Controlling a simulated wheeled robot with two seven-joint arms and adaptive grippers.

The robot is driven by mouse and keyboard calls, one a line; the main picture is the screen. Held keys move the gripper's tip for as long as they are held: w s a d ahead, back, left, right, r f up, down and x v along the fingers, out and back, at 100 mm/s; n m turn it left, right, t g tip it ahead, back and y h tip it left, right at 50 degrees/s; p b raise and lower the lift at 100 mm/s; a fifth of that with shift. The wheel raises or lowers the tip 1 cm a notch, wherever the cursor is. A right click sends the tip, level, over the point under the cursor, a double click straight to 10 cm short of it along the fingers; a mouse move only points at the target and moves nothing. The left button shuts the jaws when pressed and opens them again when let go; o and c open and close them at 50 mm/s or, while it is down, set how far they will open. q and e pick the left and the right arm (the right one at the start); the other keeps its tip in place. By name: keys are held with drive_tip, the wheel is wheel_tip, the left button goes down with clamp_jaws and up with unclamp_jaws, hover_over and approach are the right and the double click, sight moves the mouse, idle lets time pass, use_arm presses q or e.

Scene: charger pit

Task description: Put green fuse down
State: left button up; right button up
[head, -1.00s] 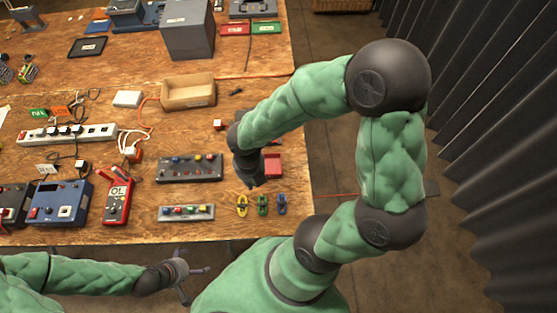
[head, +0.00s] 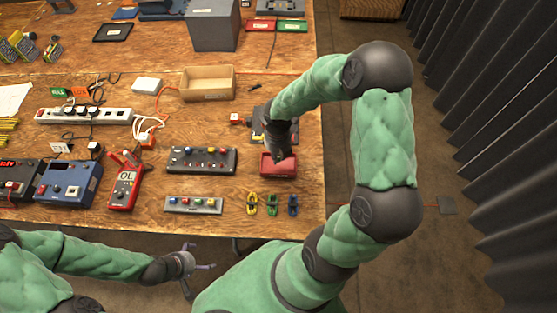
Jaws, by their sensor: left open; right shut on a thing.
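My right gripper (head: 280,156) points down over the red tray (head: 279,171) near the table's right edge. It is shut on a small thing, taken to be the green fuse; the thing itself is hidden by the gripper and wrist. I cannot tell whether it touches the tray. My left gripper (head: 196,270) is open and empty, off the table's front edge.
A dark block with coloured parts (head: 202,160) and a grey strip with coloured parts (head: 194,205) lie left of the tray. Yellow (head: 252,204), green (head: 271,204) and blue (head: 293,205) clips lie in front. A cardboard box (head: 208,84) stands behind.

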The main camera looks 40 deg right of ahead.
drive_tip(key=shift+w+d+f, duration=0.1)
drive_tip(key=shift+f, duration=0.1)
drive_tip(key=f+b, duration=0.2)
drive_tip(key=f, duration=0.1)
drive_tip(key=shift+w+d+f, duration=0.2)
drive_tip(key=shift+f, duration=0.1)
drive_tip(key=shift+f, duration=0.65)
drive_tip(key=o, duration=0.8)
drive_tip(key=shift+r, duration=0.1)
wheel_tip(320, 180, up, 13)
drive_tip(key=p, duration=0.4)
drive_tip(key=shift+r+p, duration=0.1)
drive_tip(key=shift+p, duration=0.3)
